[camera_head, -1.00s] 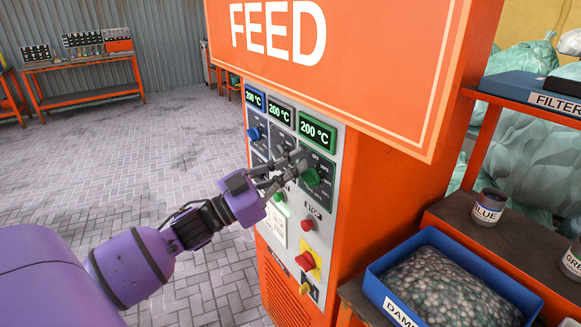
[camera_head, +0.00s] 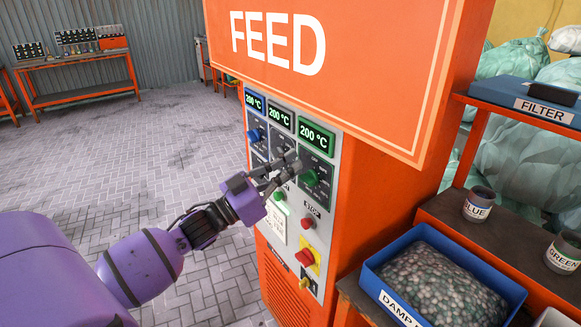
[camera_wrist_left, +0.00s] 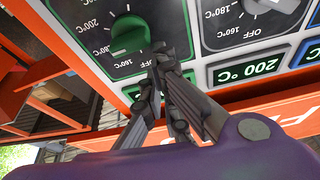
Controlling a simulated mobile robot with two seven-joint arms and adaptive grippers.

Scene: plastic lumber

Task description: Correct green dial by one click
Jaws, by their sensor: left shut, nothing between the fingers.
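The green dial (camera_head: 311,178) is on the orange FEED machine's grey control panel, below the right-hand display (camera_head: 316,136), which reads 200 °C. The green dial also fills the upper left of the left wrist view (camera_wrist_left: 128,36), where its scale shows OFF, 160, 180 and 200 °C marks. My left gripper (camera_head: 298,163) is shut and empty, with its fingertips right beside the dial's edge. The exact dial setting is unclear. My right gripper is out of view.
A blue dial (camera_head: 254,134) and a grey dial (camera_wrist_left: 262,4) sit left of the green one. The FEED sign (camera_head: 350,50) overhangs the panel. A blue bin of pellets (camera_head: 440,243) stands at right.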

